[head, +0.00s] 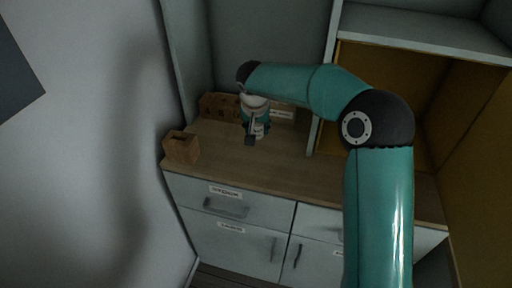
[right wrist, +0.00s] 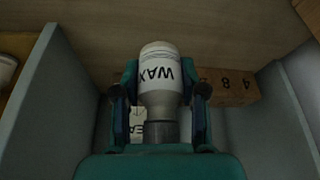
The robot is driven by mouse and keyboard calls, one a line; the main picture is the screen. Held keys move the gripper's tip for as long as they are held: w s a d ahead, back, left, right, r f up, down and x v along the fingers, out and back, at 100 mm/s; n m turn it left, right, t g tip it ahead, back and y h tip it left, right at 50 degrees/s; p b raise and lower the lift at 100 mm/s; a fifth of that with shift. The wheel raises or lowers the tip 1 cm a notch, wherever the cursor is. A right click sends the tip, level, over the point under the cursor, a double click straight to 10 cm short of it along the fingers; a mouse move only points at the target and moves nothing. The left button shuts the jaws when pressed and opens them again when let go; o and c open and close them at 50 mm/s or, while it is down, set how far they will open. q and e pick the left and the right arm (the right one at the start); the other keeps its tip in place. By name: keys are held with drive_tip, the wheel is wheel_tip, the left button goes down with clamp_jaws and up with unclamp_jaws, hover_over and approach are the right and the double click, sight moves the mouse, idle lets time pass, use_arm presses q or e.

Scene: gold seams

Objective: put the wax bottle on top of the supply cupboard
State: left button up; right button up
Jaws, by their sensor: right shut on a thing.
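The wax bottle (right wrist: 160,80) is white with a dark cap and the word WAX, which reads upside down in the right wrist view. My right gripper (right wrist: 159,74) is shut on it, one finger on each side of its body. In the head view the right gripper (head: 254,138) is over the wooden top (head: 290,160) of a pale drawer unit, near its back left. Whether the bottle touches that top I cannot tell. Which furniture is the supply cupboard is not readable here. My left gripper is not in view.
A small wooden box (head: 181,147) stands at the counter's left front corner. A compartment with a yellow-brown interior (head: 385,90) stands at right. Counter in front is clear.

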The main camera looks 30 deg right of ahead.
sight(257, 153)
wheel_tip(257, 153, down, 7)
drive_tip(key=shift+s+f+p, duration=0.1)
drive_tip(key=shift+f+p, duration=0.1)
drive_tip(key=shift+p, duration=0.1)
drive_tip(key=shift+f, duration=0.4)
drive_tip(key=o, duration=1.2)
